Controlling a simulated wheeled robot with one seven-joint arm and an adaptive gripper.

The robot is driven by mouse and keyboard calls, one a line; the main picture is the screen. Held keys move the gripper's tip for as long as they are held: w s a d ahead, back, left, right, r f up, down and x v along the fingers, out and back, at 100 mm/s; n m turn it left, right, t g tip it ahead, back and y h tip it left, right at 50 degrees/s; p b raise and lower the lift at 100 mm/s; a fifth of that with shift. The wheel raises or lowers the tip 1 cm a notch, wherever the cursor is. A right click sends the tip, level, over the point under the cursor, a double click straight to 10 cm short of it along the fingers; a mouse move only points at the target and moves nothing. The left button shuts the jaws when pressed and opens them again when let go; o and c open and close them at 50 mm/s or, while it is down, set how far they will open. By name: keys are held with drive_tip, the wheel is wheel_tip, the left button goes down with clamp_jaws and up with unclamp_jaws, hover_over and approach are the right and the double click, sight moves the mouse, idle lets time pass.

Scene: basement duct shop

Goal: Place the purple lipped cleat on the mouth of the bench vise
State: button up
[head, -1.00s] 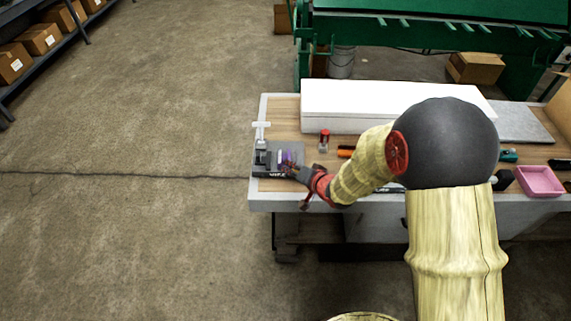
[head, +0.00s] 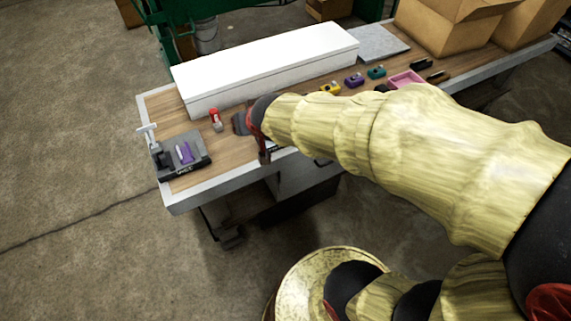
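The bench vise (head: 197,163) is dark grey and stands at the left end of the bench, with a pale T-shaped handle at its left. The purple lipped cleat (head: 187,153) rests on top of the vise, around the middle of its jaw area. A paler strip shows beside it. The picture is too small to tell exactly how the cleat sits across the mouth. My gripper (head: 262,153) is right of the vise, near the front edge of the bench and apart from the cleat. Its fingers are partly hidden and too small to read.
A long white box (head: 265,68) lies along the back. Yellow (head: 331,89), purple (head: 354,80) and teal (head: 376,72) pieces, a pink tray (head: 404,79) and cardboard boxes (head: 450,25) are to the right.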

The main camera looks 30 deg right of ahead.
drive_tip(key=s+r+n+g, duration=0.1)
drive_tip(key=s+r, duration=0.2)
drive_tip(key=s, duration=0.7)
drive_tip(key=s+r+n+g, duration=0.1)
drive_tip(key=s+r+g, duration=0.1)
drive_tip(key=s, duration=0.9)
drive_tip(key=shift+d+r, duration=0.2)
drive_tip(key=shift+r, duration=0.55)
drive_tip(key=shift+o, duration=0.4)
